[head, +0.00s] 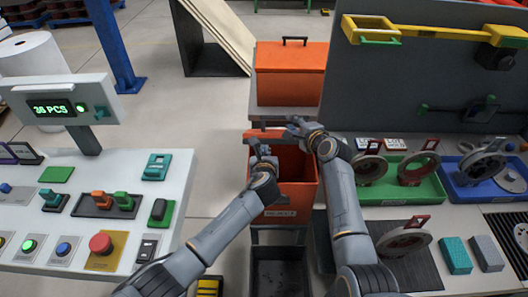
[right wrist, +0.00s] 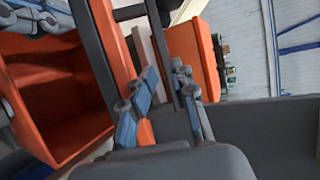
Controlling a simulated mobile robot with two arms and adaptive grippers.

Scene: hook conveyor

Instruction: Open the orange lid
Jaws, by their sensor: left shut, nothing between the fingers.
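An orange box with a flat orange lid (head: 291,57) and a black handle stands at the back; the lid looks closed. In front of it is an orange bin (head: 296,165) marked REJECT, open at the top. My left gripper (head: 258,150) is shut and empty over the left part of this bin. My right gripper (head: 297,130) is above the bin's back edge, its fingers apart. In the right wrist view, the right fingers (right wrist: 166,82) are close to an orange edge and a dark bar; contact cannot be told. The orange box (right wrist: 196,55) stands beyond them.
A control panel (head: 120,180) with buttons is on the left. On the right, a bench holds a green tray (head: 398,190) and a blue tray (head: 462,190) with wheel-like parts. A dark bin (head: 279,268) stands below the orange bin. A yellow hook fixture (head: 372,27) is at upper right.

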